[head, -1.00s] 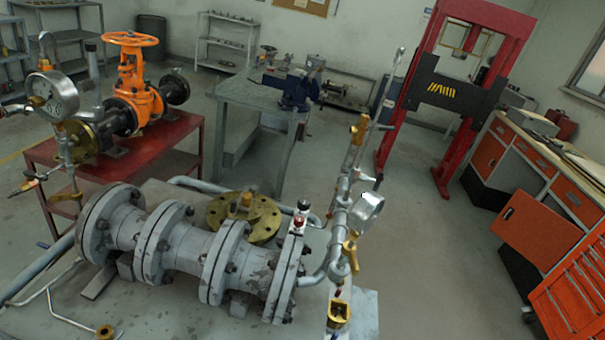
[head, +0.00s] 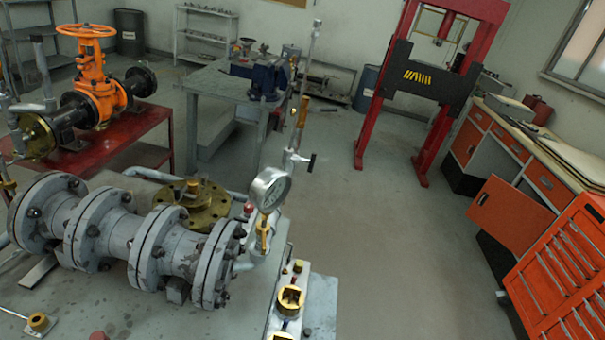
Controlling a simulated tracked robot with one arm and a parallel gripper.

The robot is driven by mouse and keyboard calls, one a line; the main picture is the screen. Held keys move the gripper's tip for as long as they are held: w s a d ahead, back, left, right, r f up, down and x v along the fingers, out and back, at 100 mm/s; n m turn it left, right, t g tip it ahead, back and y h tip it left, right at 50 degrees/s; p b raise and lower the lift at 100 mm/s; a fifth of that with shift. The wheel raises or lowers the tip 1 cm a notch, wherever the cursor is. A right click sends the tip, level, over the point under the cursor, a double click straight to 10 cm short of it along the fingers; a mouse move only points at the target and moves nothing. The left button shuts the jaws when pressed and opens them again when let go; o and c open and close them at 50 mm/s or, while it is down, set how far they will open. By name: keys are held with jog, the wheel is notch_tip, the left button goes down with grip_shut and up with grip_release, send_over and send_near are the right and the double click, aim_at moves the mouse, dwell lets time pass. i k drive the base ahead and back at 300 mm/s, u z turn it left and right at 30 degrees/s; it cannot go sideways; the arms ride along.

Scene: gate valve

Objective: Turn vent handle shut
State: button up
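A thin upright pipe (head: 296,110) with small valves stands at the right end of the grey flanged pipe assembly (head: 120,240). A small black handle (head: 311,162) sticks out to the right of this pipe, above the gauge; I cannot tell for sure that it is the vent handle, or whether it is open or shut. A round pressure gauge (head: 270,188) faces right below it, and a brass valve (head: 264,236) hangs under the gauge. A longer brass piece (head: 303,112) sits higher on the pipe. My gripper is not in view.
An orange gate valve (head: 95,70) sits on a red table (head: 135,150) at left. A red press (head: 425,90) and orange cabinets (head: 560,260) stand at right. The floor (head: 380,240) between is clear.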

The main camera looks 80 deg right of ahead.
aim_at(311, 163)
jog(key=z, duration=2.95)
jog(key=k, duration=0.9)
jog(key=u, duration=1)
jog(key=i, duration=1)
jog(key=u, duration=0.05)
